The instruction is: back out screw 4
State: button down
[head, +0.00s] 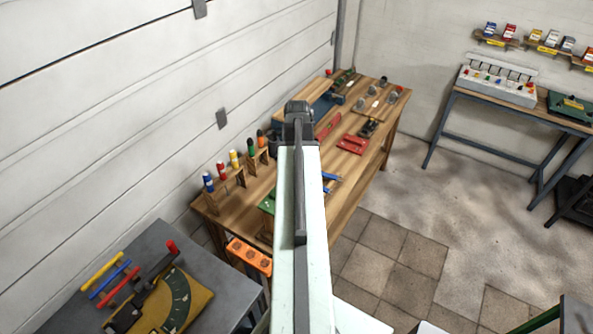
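My arm reaches up the middle of the head view and ends in a dark joint over the wooden workbench. No gripper fingers show; they are out of sight or hidden behind my arm. Screw 4 cannot be picked out; no numbered screw is legible. Screwdriver-like tools with coloured handles stand in a wooden rack (227,187) at the bench's left edge: blue (208,182), red (221,170), yellow (234,159), green (250,147) and orange (261,138). A blue part, maybe a vise (320,107), sits behind my arm's end, partly covered.
The wooden workbench (345,185) also holds a red block (352,144) and small parts. A grey table (215,285) with a yellow-green gauge-like device (178,302) is front left. A side bench (490,103) stands far right. Tiled floor (395,270) right of the workbench is clear.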

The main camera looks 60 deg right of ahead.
jog(key=shift+f+b, duration=0.35)
jog(key=shift+f, duration=0.05)
dwell(0.8)
jog(key=shift+a+r+p, duration=0.15)
jog(key=shift+r+p, duration=0.15)
dwell(1.2)
jog(key=shift+r, duration=0.1)
dwell(0.5)
jog(key=shift+r+p, duration=0.55)
jog(key=shift+p, duration=0.15)
notch_tip(320, 180, up, 6)
jog(key=p, duration=0.6)
jog(key=shift+f, duration=0.1)
